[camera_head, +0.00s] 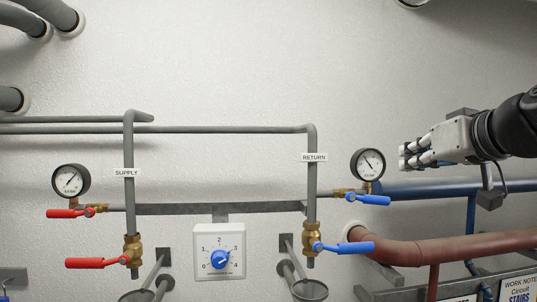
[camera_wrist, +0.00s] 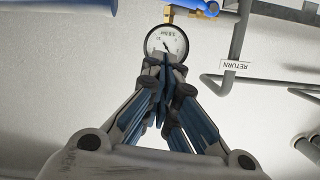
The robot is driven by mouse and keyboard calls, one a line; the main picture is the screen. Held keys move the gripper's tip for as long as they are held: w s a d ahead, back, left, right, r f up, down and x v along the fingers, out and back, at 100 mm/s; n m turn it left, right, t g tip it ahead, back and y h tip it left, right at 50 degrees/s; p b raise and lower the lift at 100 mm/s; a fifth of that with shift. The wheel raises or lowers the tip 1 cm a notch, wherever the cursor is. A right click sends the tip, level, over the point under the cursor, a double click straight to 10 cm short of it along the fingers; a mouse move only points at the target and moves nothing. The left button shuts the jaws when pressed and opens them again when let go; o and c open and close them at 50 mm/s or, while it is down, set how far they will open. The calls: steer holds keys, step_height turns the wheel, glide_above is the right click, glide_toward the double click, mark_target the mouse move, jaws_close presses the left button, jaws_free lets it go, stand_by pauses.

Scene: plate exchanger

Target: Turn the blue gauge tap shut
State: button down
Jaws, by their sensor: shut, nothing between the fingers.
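The blue gauge tap (camera_head: 370,199) sits on a brass fitting just below the right-hand pressure gauge (camera_head: 367,165). Its lever lies nearly level and points right. In the wrist view, which is upside down, the blue gauge tap (camera_wrist: 197,6) is cut off at the top edge, beyond the gauge (camera_wrist: 167,42). My gripper (camera_head: 404,157) is to the right of the gauge, above the tap's lever, apart from both in the picture. Its fingers are closed together and empty. In the wrist view my gripper's fingertips (camera_wrist: 166,62) overlap the gauge's lower edge.
A larger blue lever (camera_head: 345,247) is on the brass return valve below. Two red levers are on the supply side at left. A dial box (camera_head: 219,251) is at centre. A blue pipe (camera_head: 440,188) and a red-brown pipe (camera_head: 450,248) run along the right.

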mark_target(369, 199)
steer(key=w+f, duration=0.1)
steer(key=w, duration=0.1)
steer(key=w+f, duration=0.2)
steer(key=w+f+p, duration=0.1)
steer(key=w, duration=0.1)
steer(key=shift+w+a+f, duration=0.4)
steer(key=shift+f, duration=0.5)
steer(key=shift+s, duration=0.15)
steer(key=shift+f+m+b, duration=0.2)
steer(key=shift+m+b, duration=0.1)
steer(key=shift+b, duration=0.05)
